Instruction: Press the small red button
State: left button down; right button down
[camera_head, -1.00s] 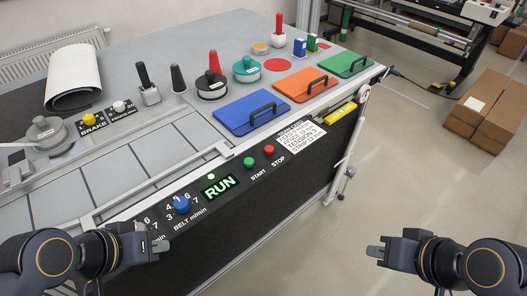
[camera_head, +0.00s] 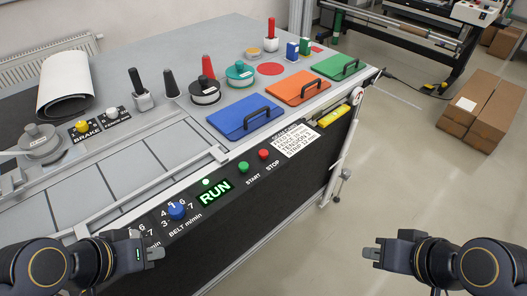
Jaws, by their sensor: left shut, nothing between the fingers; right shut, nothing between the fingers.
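The small red button (camera_head: 264,154) sits on the black front panel of the machine, above the word STOP. A small green button (camera_head: 243,167) labelled START is just to its left. My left gripper (camera_head: 155,254) is shut and empty at the lower left, in front of the panel's left end and well apart from the red button. My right gripper (camera_head: 371,254) is shut and empty at the lower right, over the open floor, also well apart from the red button. Nothing hides the button.
A lit RUN display (camera_head: 214,192) and a blue knob (camera_head: 177,211) are on the panel. Blue (camera_head: 243,119), orange (camera_head: 296,88) and green (camera_head: 338,66) handled plates lie on the tabletop behind. Cardboard boxes (camera_head: 482,108) stand on the floor at right. Floor at right centre is clear.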

aim_at(262, 154)
jog(key=i+l+u, duration=0.2)
jog(key=l+u, duration=0.25)
jog(key=l, duration=0.15)
jog(key=i+l+u, duration=0.1)
jog(key=l+u, duration=0.85)
jog(key=l, duration=0.3)
